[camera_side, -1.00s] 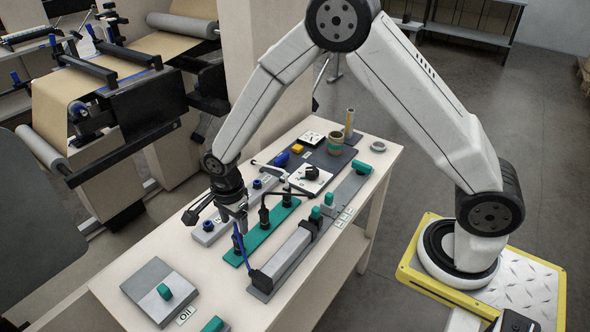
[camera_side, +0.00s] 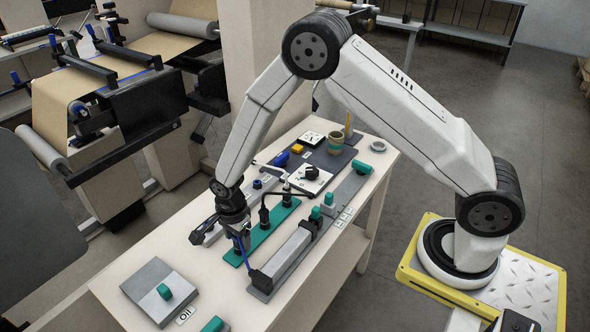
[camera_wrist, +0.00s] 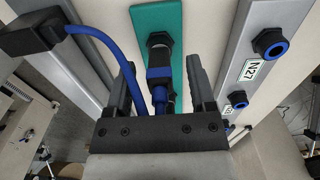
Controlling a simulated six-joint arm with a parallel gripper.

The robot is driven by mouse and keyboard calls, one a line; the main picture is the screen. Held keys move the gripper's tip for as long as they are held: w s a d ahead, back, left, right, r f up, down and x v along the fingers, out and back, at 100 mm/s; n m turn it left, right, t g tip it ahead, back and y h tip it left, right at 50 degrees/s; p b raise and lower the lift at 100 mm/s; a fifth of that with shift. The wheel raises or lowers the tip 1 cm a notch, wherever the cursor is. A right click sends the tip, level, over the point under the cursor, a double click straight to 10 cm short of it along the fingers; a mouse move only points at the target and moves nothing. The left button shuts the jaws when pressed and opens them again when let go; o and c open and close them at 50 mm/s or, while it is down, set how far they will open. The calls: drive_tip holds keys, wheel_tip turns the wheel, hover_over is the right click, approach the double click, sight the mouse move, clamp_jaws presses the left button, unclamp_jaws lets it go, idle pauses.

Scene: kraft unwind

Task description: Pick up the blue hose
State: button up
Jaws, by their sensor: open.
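The blue hose (camera_wrist: 112,48) runs in the wrist view from a black block (camera_wrist: 30,33) at the upper left, curving down toward my gripper. In the side view the hose (camera_side: 244,254) shows as a thin blue line beside the teal plate. A black and blue connector (camera_wrist: 160,62) stands on the teal plate (camera_wrist: 146,14). My gripper (camera_wrist: 160,78) is open, with its fingers on either side of the connector and apart from it. The lower end of the hose is hidden behind my gripper's body.
A grey rail with the N27 label (camera_wrist: 248,69) and dark blue-ringed ports lies right of my gripper. A long grey block (camera_side: 287,252) lies close by on the bench. A grey plate with a teal knob (camera_side: 164,291) is at the near left. Bare bench surface (camera_side: 180,238) lies left.

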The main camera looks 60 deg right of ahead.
drive_tip(key=shift+f, duration=0.65)
clamp_jaws()
